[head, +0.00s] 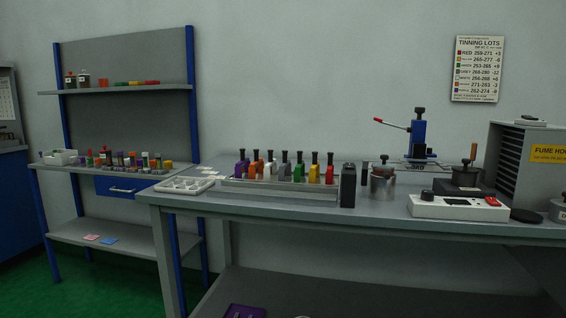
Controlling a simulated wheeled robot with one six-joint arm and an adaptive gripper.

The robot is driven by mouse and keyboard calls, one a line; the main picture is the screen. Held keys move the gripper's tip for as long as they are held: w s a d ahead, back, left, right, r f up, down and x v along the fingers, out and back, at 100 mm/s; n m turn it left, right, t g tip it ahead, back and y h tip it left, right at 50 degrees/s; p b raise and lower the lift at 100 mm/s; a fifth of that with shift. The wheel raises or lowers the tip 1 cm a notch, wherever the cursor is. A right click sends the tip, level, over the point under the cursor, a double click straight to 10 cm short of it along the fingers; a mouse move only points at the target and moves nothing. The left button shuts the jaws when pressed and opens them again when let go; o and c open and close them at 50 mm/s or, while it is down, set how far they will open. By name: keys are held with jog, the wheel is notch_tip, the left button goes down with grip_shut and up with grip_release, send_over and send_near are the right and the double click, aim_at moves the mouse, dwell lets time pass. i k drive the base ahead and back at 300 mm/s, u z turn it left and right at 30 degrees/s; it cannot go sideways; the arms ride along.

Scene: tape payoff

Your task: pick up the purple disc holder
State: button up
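A purple holder (242,168) with a black upright knob stands at the left end of a row of similar coloured holders on the grey workbench. It appears upright, in or just behind a long grey rack (280,188). An orange holder (256,167) stands close to its right. I cannot see a disc clearly at this size. My gripper is not in this view.
A pale compartment tray (185,185) lies left of the rack. A black block (348,186) and a metal pot (383,182) stand to its right. A purple flat piece (245,311) lies on the lower shelf. The bench front strip is clear.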

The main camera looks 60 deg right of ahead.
aim_at(245, 162)
jog(key=z, duration=0.95)
jog(key=i, duration=0.8)
jog(key=z, duration=0.8)
